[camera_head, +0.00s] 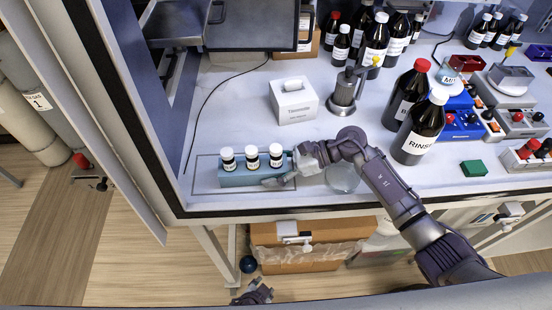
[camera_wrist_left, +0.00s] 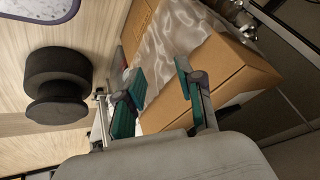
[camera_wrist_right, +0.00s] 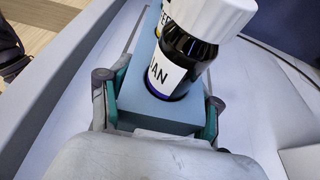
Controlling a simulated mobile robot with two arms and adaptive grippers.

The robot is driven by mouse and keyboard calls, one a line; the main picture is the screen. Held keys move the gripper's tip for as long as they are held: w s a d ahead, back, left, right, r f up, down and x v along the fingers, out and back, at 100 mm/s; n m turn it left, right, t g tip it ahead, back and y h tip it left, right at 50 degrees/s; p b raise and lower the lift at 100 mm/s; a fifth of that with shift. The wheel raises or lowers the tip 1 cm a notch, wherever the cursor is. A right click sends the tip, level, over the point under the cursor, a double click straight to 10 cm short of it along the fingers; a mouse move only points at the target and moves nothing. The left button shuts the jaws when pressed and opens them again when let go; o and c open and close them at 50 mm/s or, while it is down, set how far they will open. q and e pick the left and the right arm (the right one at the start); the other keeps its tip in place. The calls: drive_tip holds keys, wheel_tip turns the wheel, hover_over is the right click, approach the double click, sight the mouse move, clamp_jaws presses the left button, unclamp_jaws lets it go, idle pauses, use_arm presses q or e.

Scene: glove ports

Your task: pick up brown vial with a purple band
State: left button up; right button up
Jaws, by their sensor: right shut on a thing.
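Three brown vials with white caps and white labels stand upright in a blue-grey rack (camera_head: 232,179) at the front left of the bench. In the right wrist view the nearest vial (camera_wrist_right: 184,62) shows a purple band at its base, just above the rack; it is the rightmost vial (camera_head: 276,156) in the head view. My right gripper (camera_head: 289,169) is at the rack's right end. In the right wrist view its fingers (camera_wrist_right: 160,116) are shut on the sides of the rack (camera_wrist_right: 145,111), below the vial. My left gripper (camera_wrist_left: 160,90) is open and empty, below the bench.
A white tissue box (camera_head: 294,101) stands behind the rack. A glass dish (camera_head: 342,178) lies right of my right gripper. Large brown bottles (camera_head: 417,128) stand further right. A cardboard box (camera_wrist_left: 205,75) and a black round object (camera_wrist_left: 58,85) are near my left gripper.

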sight(275, 158)
use_arm(q)
drive_tip(key=w+d+r+n+t+h, duration=0.1)
drive_tip(key=d+r, duration=0.3)
drive_tip(key=r, duration=0.5)
drive_tip(key=d+r+t+h, duration=0.1)
drive_tip(key=d+r+t, duration=0.15)
drive_tip(key=r, duration=0.55)
drive_tip(key=w+d+r+n+t+h, duration=0.1)
drive_tip(key=d+r, duration=0.3)
drive_tip(key=r, duration=0.5)
drive_tip(key=w+a+r+n+t+y, duration=0.25)
drive_tip(key=w+a+r+n, duration=0.35)
drive_tip(key=w+r, duration=0.5)
drive_tip(key=shift+m+t, duration=0.4)
drive_tip(key=shift+t, duration=0.1)
drive_tip(key=w, duration=0.2)
drive_tip(key=w+f, duration=0.1)
drive_tip(key=w, duration=0.1)
drive_tip(key=shift+w+a, duration=0.2)
drive_tip(key=shift+w, duration=0.1)
drive_tip(key=shift+x, duration=2.75)
